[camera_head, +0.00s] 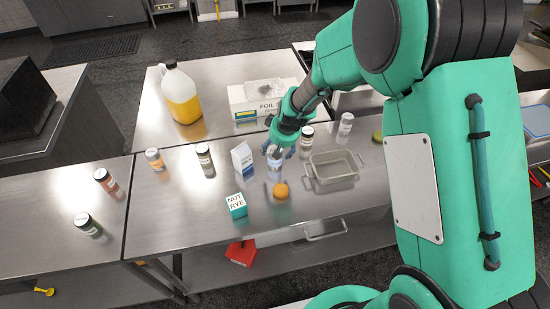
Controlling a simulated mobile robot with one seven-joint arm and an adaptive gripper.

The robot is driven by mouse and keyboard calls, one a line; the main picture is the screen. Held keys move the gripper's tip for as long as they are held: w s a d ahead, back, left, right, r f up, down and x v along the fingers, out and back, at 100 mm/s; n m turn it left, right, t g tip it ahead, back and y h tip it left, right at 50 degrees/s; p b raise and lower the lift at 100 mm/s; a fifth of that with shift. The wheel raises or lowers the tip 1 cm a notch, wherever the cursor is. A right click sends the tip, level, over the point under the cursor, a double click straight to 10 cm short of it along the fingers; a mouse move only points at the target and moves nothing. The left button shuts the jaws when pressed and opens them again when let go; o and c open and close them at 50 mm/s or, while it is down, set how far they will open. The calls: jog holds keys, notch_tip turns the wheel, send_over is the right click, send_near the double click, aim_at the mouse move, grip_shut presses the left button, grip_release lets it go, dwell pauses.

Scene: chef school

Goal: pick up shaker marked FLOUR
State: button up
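My gripper (275,151) points down over the middle of the steel table. Its fingertips are at the top of a small pale shaker (275,165), between a white-and-blue carton and an orange. I cannot tell whether the fingers are closed on it, and its label is not readable. Other shakers stand upright: a white one (345,125) at the right, a dark-lidded one (306,139) just right of my gripper, one (205,160) left of the carton, and an orange-filled one (155,159). Which one is marked FLOUR is too small to read.
The carton (242,160), the orange (281,190) and a metal basket (334,172) crowd my gripper. A NUT RYE box (236,206) stands in front, a FOIL box (262,101) and yellow jug (181,97) behind. Two more jars (106,181) are left. The table's front left is clear.

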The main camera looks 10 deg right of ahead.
jog(key=shift+x, duration=2)
jog(key=c, duration=1.2)
jog(key=shift+r+p, duration=0.4)
jog(key=shift+r, duration=4.6)
